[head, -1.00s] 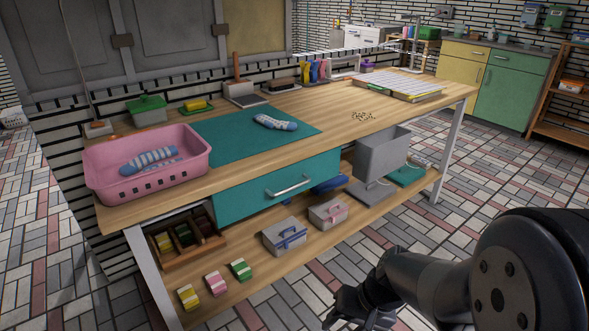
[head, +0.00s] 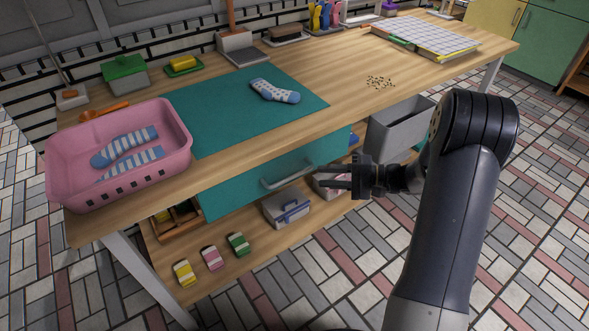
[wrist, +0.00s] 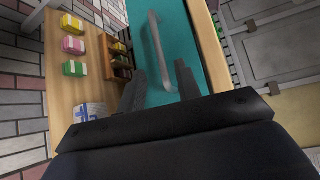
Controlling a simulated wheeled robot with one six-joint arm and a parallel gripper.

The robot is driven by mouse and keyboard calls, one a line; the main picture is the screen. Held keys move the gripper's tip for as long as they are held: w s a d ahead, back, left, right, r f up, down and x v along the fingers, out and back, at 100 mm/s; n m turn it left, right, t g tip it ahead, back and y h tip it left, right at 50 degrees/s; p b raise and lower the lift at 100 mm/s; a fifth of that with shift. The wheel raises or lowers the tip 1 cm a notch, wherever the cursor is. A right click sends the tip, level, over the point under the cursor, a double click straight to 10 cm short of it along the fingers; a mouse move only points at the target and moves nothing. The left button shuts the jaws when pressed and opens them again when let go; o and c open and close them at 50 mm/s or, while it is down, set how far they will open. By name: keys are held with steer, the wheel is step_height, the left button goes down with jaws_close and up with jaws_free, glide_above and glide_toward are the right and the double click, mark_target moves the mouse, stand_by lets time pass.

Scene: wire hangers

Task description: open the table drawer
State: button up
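The table drawer (head: 235,188) has a teal front and sits under the wooden tabletop; it looks shut. Its silver bar handle (head: 288,175) runs along the front. My gripper (head: 338,180) is to the right of the handle and in front of the table, its fingers pointing left toward the drawer. In the wrist view the two black fingers (wrist: 160,70) are spread apart and empty. The handle (wrist: 156,40) shows there beyond and between the fingertips, apart from them as far as I can tell. The drawer's inside is hidden.
The tabletop (head: 345,95) above holds a pink basket (head: 120,185) with striped socks, a teal mat (head: 215,135) and a spotted sock. On the lower shelf are a grey box (head: 287,207), a pinkish box behind my gripper and several small striped blocks. A grey bin (head: 400,130) stands right.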

mark_target(294, 175)
steer(key=x, duration=0.9)
steer(key=shift+a, duration=0.2)
jaws_close()
steer(key=shift+f, duration=0.1)
